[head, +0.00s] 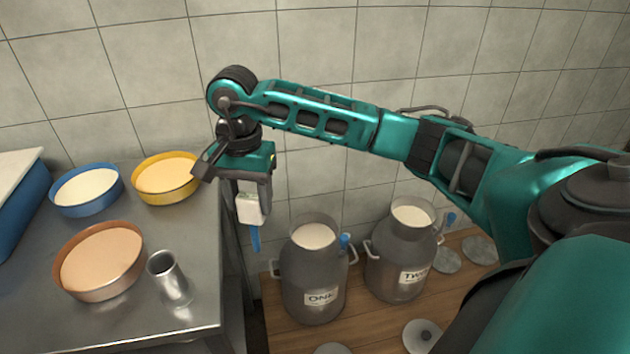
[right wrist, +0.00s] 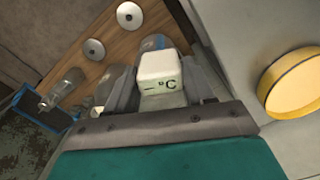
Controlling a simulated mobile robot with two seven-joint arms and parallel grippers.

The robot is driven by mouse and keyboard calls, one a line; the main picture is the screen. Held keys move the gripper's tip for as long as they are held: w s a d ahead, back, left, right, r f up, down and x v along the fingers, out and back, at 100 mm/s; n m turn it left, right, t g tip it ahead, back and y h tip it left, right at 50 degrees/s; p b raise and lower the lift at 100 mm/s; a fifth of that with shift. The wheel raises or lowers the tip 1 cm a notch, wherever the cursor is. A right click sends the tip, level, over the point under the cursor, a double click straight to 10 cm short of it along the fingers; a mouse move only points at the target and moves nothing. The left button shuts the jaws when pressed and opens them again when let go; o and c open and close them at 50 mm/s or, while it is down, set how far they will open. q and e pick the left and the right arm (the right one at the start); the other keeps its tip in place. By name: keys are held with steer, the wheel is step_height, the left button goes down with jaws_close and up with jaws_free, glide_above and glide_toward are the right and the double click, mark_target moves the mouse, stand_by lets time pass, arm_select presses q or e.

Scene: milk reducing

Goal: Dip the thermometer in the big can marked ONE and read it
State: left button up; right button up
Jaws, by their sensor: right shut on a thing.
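My right gripper (head: 250,192) is shut on the thermometer (head: 249,209), which has a white box head and a blue stem pointing down. It hangs in the air left of the can marked ONE (head: 313,280), above the gap beside the steel table, apart from the can. In the right wrist view the thermometer's head (right wrist: 160,70) shows "– °C" between the fingers. The can marked ONE is grey, open, with white liquid inside and a blue item at its right handle. My left gripper is not in view.
A can marked TWO (head: 398,270) stands right of ONE on the wooden floor (head: 375,318), with lids lying around. The steel table (head: 190,235) at left holds blue, yellow (head: 167,180) and orange-brown (head: 100,262) pans and a metal cup (head: 167,277). A tiled wall is behind.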

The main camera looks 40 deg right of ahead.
steer(key=w+d+f+m+t+b, duration=0.15)
steer(key=d+f+m, duration=0.25)
steer(key=d+m, duration=0.45)
steer(key=w+d+f+m+h+b, duration=0.1)
steer(key=w+d+f+m+b, duration=0.15)
steer(key=d+m, duration=0.65)
steer(key=w+d+f+m+b, duration=0.2)
steer(key=d+f+m, duration=0.25)
steer(key=m, duration=0.95)
arm_select(q)
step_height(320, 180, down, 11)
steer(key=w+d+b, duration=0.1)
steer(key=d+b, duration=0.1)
steer(key=b, duration=0.7)
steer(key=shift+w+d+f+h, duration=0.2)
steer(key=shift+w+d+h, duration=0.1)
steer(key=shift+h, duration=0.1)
arm_select(e)
step_height(320, 180, down, 14)
steer(key=shift+a+r, duration=0.25)
steer(key=shift+a, duration=0.15)
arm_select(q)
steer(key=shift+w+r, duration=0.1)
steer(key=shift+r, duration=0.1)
arm_select(e)
steer(key=shift+w+r+n, duration=0.1)
steer(key=shift+r+n, duration=0.1)
steer(key=shift+n, duration=0.05)
